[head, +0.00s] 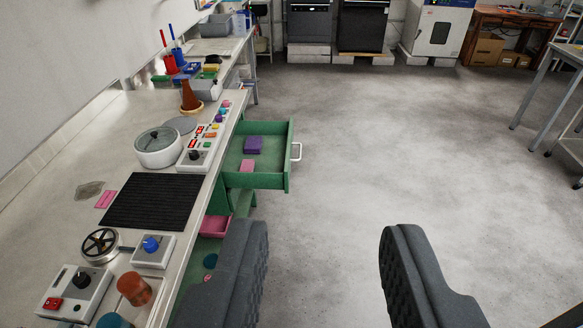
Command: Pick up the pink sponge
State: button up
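A small pink block (247,165), which looks like the pink sponge, lies in the open green drawer (289,157) under the left counter. A purple block (253,145) lies just behind it in the same drawer. A flat pink piece (106,199) also lies on the counter, left of a black ribbed mat. My gripper (322,235) is open and empty, its two dark padded fingers wide apart. It is nearer to the camera than the drawer and to its right, over the grey floor.
The counter (150,106) runs along the left with a black mat (153,201), a round lidded pot (159,147) and control boxes. A pink bin (215,226) shows below the drawer. Ovens stand at the back. The middle floor is clear.

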aim_at(247, 165)
jog(key=z, duration=0.25)
jog(key=k, duration=0.1)
jog(key=z, duration=1.65)
jog(key=i, duration=1.15)
jog(key=u, duration=2.45)
jog(key=i, duration=1)
jog(key=z, duration=0.05)
